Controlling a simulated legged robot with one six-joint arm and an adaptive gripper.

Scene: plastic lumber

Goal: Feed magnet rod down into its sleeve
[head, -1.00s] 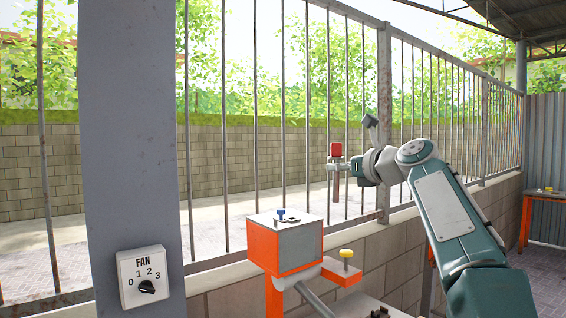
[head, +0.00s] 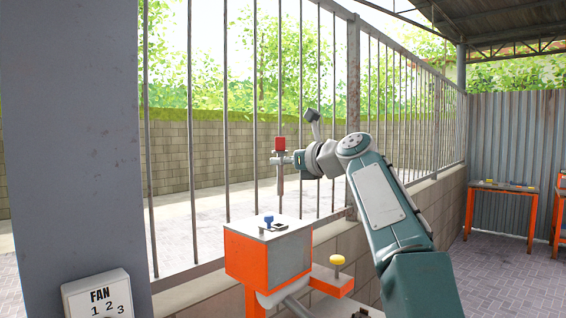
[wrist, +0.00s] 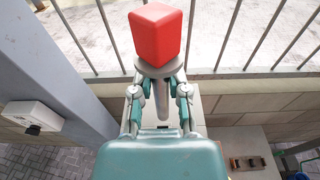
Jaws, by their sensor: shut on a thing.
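The magnet rod has a red block on top, a grey disc under it and a grey shaft (head: 280,185). My gripper (head: 284,160) is shut on it just below the block and holds it upright in the air. In the wrist view the red block (wrist: 155,33) stands above my gripper (wrist: 160,84), with the shaft (wrist: 162,105) hanging between the fingers. In the head view the rod appears above an orange and grey box (head: 268,258). I cannot make out the sleeve's opening.
A barred fence on a low block wall (head: 335,248) runs behind the box. A grey pillar with a fan switch (head: 98,300) stands at the left. A yellow knob (head: 337,261) sits on an orange ledge right of the box. Orange tables (head: 506,193) stand far right.

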